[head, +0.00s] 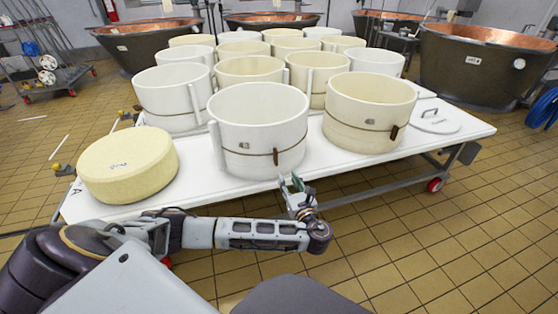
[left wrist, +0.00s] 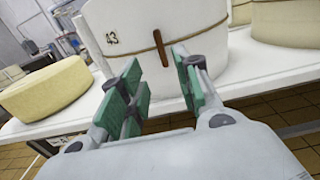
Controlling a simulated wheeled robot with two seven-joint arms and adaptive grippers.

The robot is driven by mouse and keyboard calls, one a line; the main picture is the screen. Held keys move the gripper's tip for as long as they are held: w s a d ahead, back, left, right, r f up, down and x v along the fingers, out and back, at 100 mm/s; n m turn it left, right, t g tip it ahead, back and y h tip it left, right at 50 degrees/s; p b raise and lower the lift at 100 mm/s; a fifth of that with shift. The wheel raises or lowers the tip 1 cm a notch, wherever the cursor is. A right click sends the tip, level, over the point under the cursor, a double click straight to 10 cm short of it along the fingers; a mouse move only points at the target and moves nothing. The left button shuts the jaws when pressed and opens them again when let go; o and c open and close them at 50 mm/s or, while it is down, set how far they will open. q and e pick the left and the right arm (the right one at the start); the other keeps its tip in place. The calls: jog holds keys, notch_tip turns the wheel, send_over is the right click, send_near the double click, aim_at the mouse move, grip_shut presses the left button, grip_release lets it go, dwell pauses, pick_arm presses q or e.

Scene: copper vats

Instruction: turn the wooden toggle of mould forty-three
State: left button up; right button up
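A white round mould (head: 257,115) stands at the front edge of the table; it also shows in the left wrist view (left wrist: 145,25). Its small label (left wrist: 111,38) seems to end in 3; the first digit is unclear. A brown cord runs round it to a wooden toggle (head: 275,156), which hangs nearly upright on the front wall. The toggle shows in the left wrist view (left wrist: 159,47) beyond and between my fingertips, apart from them. My left gripper (head: 292,184) is open and empty, its green-padded fingers (left wrist: 158,72) pointing at the toggle. My right gripper is out of view.
A similar cream mould (head: 368,112) with its own toggle stands to the right. A cheese wheel (head: 127,165) lies to the left. Several more moulds stand behind on the white table (head: 335,178). A lid (head: 432,120) lies at the right end. Copper vats (head: 480,68) stand behind.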

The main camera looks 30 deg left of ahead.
pick_arm(q)
jog(key=shift+w, duration=0.1)
jog(key=b, duration=0.2)
send_near(277, 158)
jog(key=x, duration=0.2)
jog(key=b+x, duration=0.1)
jog(key=x, duration=0.5)
jog(key=shift+w+a+f+b, duration=0.15)
jog(key=shift+a+b, duration=0.1)
jog(key=shift+b, duration=0.05)
jog(key=shift+x, duration=0.85)
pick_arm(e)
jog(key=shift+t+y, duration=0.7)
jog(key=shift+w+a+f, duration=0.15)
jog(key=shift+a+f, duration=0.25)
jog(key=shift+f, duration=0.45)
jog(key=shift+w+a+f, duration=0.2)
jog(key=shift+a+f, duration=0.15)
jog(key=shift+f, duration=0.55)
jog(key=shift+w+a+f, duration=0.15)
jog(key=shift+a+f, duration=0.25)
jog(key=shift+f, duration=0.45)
pick_arm(q)
grip_shut()
